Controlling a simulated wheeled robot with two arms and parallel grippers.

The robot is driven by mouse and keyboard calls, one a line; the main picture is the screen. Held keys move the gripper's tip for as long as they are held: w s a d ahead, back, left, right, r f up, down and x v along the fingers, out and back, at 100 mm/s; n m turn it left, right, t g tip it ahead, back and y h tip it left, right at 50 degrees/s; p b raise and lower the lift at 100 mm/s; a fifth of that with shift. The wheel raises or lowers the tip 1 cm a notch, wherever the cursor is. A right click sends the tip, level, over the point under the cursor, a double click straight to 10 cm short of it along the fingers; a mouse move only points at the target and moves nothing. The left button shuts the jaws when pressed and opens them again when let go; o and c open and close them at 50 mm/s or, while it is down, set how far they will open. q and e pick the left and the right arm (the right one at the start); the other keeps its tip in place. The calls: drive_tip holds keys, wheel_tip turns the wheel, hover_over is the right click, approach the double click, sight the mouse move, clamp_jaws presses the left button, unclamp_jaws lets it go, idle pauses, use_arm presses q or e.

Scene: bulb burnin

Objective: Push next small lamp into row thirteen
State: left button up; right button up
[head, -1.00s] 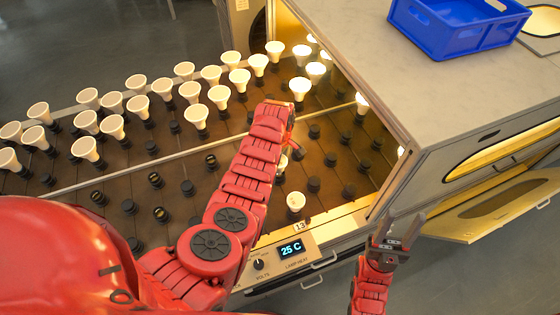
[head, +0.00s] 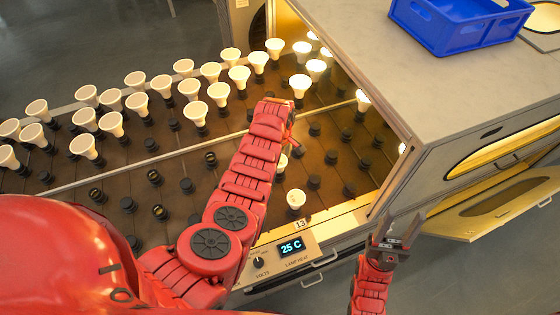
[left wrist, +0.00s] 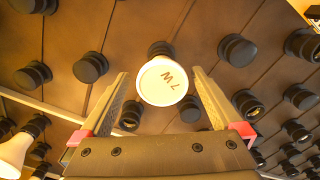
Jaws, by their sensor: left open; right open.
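In the left wrist view a small white lamp (left wrist: 163,82) marked "7W" faces me, with a dark socket behind it. My left gripper (left wrist: 159,74) is open, one finger on each side of the lamp, with visible gaps. In the head view my left gripper (head: 289,128) hangs over the socket board, its fingers mostly hidden by my arm. A small lamp (head: 283,162) shows partly beside it. Another small lamp (head: 295,198) stands at the board's front edge by the label "13" (head: 299,224). My right gripper (head: 401,234) is open and empty, right of the board.
Several larger white lamps (head: 135,80) stand in rows on the left and back of the board. Empty black sockets (head: 314,183) surround the small lamps. The oven housing (head: 440,90) bounds the board on the right and carries a blue crate (head: 455,45).

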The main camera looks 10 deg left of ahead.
use_arm(q)
wheel_tip(320, 180, up, 8)
drive_tip(key=shift+b, duration=1.25)
wheel_tip(320, 180, up, 9)
drive_tip(key=p, duration=0.3)
drive_tip(key=shift+p, duration=0.35)
drive_tip(key=shift+s+f, duration=0.15)
